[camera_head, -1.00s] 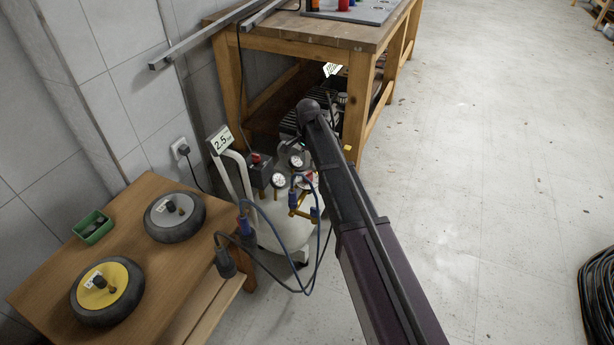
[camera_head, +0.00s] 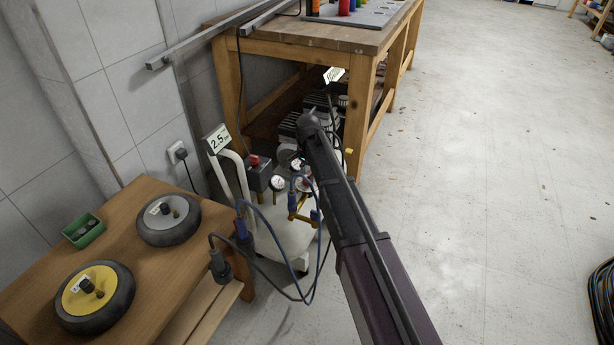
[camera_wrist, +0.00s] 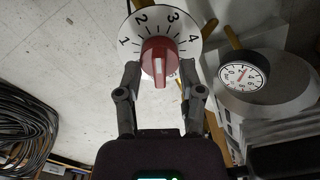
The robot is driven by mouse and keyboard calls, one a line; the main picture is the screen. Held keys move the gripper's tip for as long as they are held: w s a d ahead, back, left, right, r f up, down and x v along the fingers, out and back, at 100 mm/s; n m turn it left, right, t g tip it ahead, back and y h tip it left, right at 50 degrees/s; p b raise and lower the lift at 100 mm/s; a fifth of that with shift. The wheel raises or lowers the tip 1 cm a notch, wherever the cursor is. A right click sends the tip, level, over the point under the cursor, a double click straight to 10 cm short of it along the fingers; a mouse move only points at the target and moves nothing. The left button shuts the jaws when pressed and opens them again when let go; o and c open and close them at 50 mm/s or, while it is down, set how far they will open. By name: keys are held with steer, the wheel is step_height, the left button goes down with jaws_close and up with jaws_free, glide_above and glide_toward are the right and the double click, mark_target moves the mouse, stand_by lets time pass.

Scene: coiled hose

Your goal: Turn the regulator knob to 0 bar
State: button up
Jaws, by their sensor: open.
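My gripper (camera_wrist: 159,67) is open, with one finger on each side of the knob. I cannot tell whether either finger touches it. I cannot make out the exact setting of the knob. A round gauge (camera_wrist: 243,76) shows to the right. In the head view the white compressor (camera_head: 285,238) stands on the floor, and my arm hides the gripper and part of the regulator.
A sign reading 2.5 (camera_head: 217,139) stands by the compressor handle. Blue and dark hoses (camera_head: 312,277) hang in front. A low table (camera_head: 130,257) with two wheels is at left, a workbench (camera_head: 300,35) behind. Open floor (camera_head: 470,190) lies to the right.

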jaws_close()
steer(key=shift+n, duration=0.5)
steer(key=n, duration=0.4)
steer(key=shift+n, duration=0.3)
steer(key=n, duration=1)
steer(key=shift+n, duration=0.4)
steer(key=n, duration=0.6)
